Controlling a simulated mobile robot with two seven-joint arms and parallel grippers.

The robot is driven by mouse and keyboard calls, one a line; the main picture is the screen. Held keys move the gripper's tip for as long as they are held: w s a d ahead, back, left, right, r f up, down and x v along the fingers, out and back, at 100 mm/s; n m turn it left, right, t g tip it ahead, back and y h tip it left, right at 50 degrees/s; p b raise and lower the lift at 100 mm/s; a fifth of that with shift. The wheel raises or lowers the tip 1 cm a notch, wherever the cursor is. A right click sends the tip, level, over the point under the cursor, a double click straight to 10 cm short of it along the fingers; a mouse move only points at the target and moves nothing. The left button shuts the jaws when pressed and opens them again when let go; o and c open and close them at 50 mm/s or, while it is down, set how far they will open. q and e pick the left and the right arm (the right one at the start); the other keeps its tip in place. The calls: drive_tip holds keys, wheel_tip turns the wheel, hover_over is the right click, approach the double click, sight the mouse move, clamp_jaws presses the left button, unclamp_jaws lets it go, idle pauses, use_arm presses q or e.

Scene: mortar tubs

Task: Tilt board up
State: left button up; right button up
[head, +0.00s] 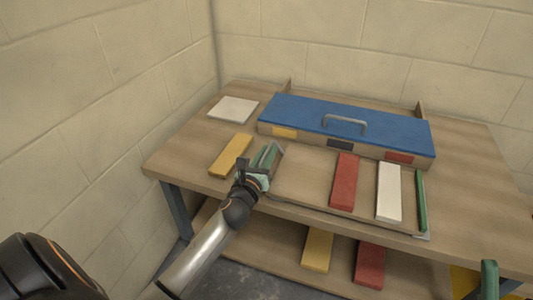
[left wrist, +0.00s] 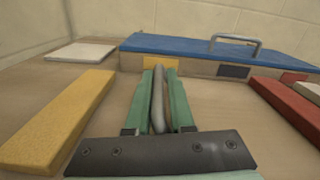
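A flat wooden board (head: 308,187) lies on the workbench in front of the blue-lidded box, with a thin front lip. A grey handle bar (left wrist: 157,98) stands between the two green fingers of my left gripper (left wrist: 165,72) in the left wrist view. A narrow gap shows beside the bar, so the fingers look apart rather than clamped. In the head view my left gripper (head: 269,156) is at the board's left end, beside the yellow block. The hold is too small to judge there.
The blue lid (head: 345,123) with its grey handle is behind the board. A yellow block (head: 230,155), a red block (head: 343,181), a white block (head: 389,191) and a green bar (head: 421,200) lie around. A white slab (head: 233,109) is back left. More blocks lie on the lower shelf.

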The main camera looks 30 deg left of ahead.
use_arm(q)
drive_tip(key=shift+a, duration=0.1)
clamp_jaws()
drive_tip(key=shift+s+a+f, duration=0.1)
drive_tip(key=shift+a, duration=0.05)
idle(0.8)
